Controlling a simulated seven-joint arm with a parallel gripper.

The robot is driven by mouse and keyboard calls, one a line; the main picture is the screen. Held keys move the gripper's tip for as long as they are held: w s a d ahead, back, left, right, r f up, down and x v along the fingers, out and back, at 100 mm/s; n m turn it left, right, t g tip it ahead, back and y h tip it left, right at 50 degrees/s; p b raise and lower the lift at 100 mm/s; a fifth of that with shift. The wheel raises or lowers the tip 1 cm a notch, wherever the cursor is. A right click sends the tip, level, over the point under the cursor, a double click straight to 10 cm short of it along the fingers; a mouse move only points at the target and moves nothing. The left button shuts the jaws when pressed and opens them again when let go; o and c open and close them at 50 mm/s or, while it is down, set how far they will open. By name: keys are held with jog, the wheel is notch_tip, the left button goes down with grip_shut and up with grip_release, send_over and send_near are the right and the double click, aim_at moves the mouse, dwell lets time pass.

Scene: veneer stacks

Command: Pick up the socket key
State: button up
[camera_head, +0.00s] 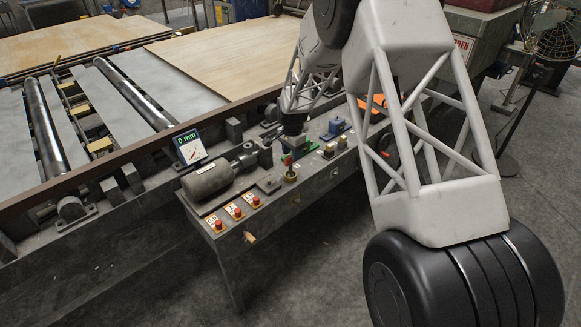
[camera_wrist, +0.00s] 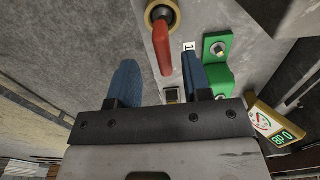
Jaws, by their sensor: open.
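My gripper (camera_wrist: 158,70) is open in the wrist view, its two blue fingers apart with nothing held between them. In the head view, the dark end of my arm is over the grey control bench (camera_head: 325,186), near a red-handled lever (camera_head: 290,174). In the wrist view that lever (camera_wrist: 163,45) stands in a brass-coloured ring, just beyond the gap between the fingers. A green bracket (camera_wrist: 217,46) with a pale bolt-like centre is right of the right finger. I cannot tell for sure which part is the socket key.
Several red push buttons (camera_head: 238,212) line the bench's left end, beside a grey motor (camera_head: 207,180). A display reading 0 mm (camera_head: 189,147) stands behind. A blue block (camera_head: 336,126) is farther right. A small wooden-coloured peg (camera_head: 250,238) sticks out of the bench front.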

aim_at(290, 163)
jog(key=shift+f, duration=0.15)
jog(key=shift+a+f, duration=0.15)
jog(key=shift+f, duration=1.1)
jog(key=shift+a+f, duration=0.1)
jog(key=shift+f, duration=1.15)
jog(key=shift+c, duration=0.3)
grip_shut()
